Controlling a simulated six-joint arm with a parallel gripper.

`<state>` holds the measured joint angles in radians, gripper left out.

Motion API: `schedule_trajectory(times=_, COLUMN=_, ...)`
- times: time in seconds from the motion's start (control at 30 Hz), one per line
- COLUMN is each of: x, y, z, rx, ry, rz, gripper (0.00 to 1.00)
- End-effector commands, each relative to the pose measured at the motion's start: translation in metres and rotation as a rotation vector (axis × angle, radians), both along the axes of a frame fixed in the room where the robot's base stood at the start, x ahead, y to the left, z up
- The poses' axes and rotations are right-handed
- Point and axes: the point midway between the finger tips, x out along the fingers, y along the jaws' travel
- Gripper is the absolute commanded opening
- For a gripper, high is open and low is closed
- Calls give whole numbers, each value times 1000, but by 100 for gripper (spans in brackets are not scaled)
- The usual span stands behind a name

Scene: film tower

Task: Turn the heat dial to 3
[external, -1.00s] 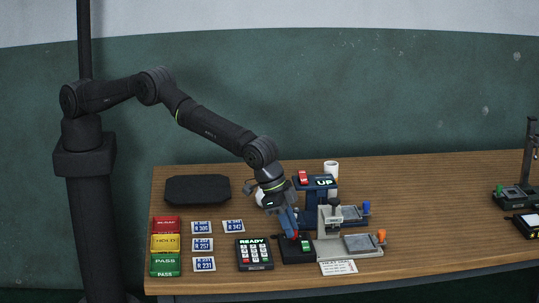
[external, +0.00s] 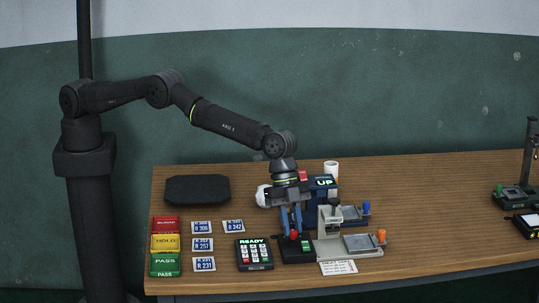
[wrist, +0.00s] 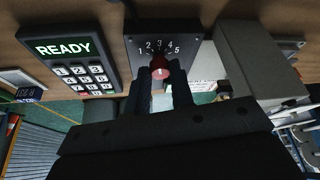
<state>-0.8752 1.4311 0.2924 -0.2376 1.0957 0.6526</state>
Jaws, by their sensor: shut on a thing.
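The heat dial is a red knob (wrist: 160,63) on a black box (wrist: 134,45), with the numbers 1 to 5 in an arc around its far side. A small pale mark shows on the knob, but I cannot tell which number it points to. My gripper (wrist: 162,78) has one dark finger on each side of the knob and is shut on it. In the external view my gripper (external: 294,232) points down at the black box (external: 297,253), with its blue fingers at the red knob (external: 293,238).
A keypad (external: 254,255) reading READY stands left of the box. A grey fixture (external: 331,236) stands close on the right, with a blue unit marked UP (external: 323,183) behind. Label cards (external: 203,245) and coloured bins (external: 165,265) lie left.

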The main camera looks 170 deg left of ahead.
Motion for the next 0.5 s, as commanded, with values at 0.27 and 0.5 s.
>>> schedule_trajectory(times=0.27, x=-1, y=2, z=0, rx=1, ry=-1, rz=-123, gripper=0)
schedule_trajectory(times=0.5, x=-1, y=2, z=0, rx=1, ry=-1, rz=-163, gripper=0)
